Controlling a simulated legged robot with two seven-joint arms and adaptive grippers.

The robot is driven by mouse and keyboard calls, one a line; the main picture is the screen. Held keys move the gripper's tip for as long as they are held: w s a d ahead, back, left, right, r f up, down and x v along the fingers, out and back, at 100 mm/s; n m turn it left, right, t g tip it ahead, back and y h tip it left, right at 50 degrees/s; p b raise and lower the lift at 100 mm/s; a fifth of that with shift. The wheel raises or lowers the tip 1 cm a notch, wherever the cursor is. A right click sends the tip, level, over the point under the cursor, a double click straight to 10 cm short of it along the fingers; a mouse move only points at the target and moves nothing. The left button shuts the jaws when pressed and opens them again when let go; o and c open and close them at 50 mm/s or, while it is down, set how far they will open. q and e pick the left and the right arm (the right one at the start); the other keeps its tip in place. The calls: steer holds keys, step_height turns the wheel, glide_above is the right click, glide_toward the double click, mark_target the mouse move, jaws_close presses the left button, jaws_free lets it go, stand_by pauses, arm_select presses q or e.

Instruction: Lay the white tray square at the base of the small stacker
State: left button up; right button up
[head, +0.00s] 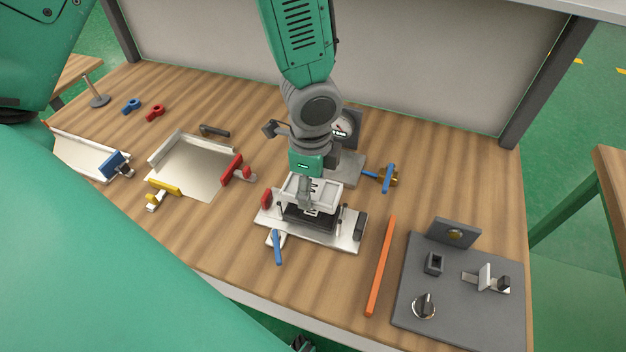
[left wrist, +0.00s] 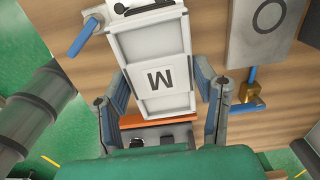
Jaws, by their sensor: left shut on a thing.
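The white tray (head: 329,187), marked with a letter M, is between the fingers of my left gripper (head: 305,192), which is shut on it. The left wrist view shows the tray (left wrist: 153,48) with a finger along each side. It is above the small stacker, whose bright metal base plate (head: 337,237) carries a dark block (head: 310,218) in the middle. In the head view the tray looks roughly lined up with the block; I cannot tell whether they touch. My left gripper hides part of both. My right gripper is not in view.
A blue lever (head: 278,247) sticks out at the plate's front. Behind stands a gauge unit (head: 346,128), with a blue-handled brass valve (head: 388,178) to its right. An orange bar (head: 380,266) and grey fixture board (head: 455,300) lie right, a shallow metal tray (head: 192,170) left.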

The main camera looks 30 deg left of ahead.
arm_select(q)
steer(key=shift+d, duration=0.1)
stand_by(0.3)
steer(key=shift+r+p, duration=0.1)
steer(key=shift+p, duration=0.8)
stand_by(0.9)
steer(key=shift+f+b, duration=1.5)
steer(key=shift+f, duration=1)
steer(key=o, duration=1.6)
steer(key=shift+o, duration=0.2)
steer(key=shift+r, duration=0.1)
steer(key=shift+r, duration=0.35)
step_height(320, 180, up, 10)
steer(key=shift+r, duration=0.15)
steer(key=shift+s+r, duration=0.1)
steer(key=shift+r, duration=0.2)
